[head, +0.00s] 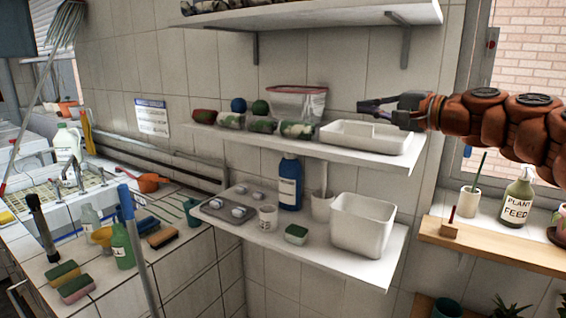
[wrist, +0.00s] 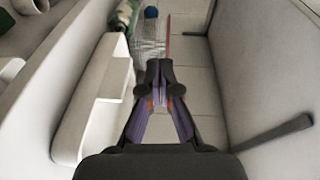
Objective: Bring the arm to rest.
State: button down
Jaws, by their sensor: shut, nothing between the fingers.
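My gripper (head: 366,106) reaches in from the right in the head view, on an orange arm. It is over the right part of the middle shelf (head: 378,156), above the white tray (head: 345,136). In the wrist view my gripper (wrist: 160,66) has its fingertips together with nothing between them. The white tray (wrist: 88,110) lies to the left of the fingers there. I cannot tell how large the gap between the fingers and the tray is.
A red-edged clear bag (head: 297,103) and several rolled items (head: 232,122) sit on the middle shelf. An upper shelf (head: 340,14) hangs above, with a bracket (head: 405,46). The lower shelf holds a white bin (head: 361,226) and a blue bottle (head: 290,183). A windowsill (head: 500,240) is at right.

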jog(key=s+a+f+n+g+h, duration=0.2)
jog(key=s+a+f+n+g, duration=0.15)
jog(key=s+a+f, duration=0.45)
jog(key=s+a+f+n+g+h, duration=0.25)
jog(key=s+a+f+g, duration=0.25)
jog(key=s+f, duration=0.7)
jog(key=s+d+f+n+g+h, duration=0.1)
jog(key=s+d+f+g+h, duration=0.1)
jog(key=s+d+f, duration=0.2)
jog(key=s+d+f+n+g+h, duration=0.1)
jog(key=s+d+f+g+h, duration=0.1)
jog(key=s+f, duration=0.7)
jog(key=s+d+f+g+h, duration=0.2)
jog(key=s+d+f+h, duration=0.1)
jog(key=s+d+f, duration=0.4)
jog(key=s, duration=0.2)
jog(key=shift+s+f+n, duration=0.2)
jog(key=shift+s+n, duration=0.2)
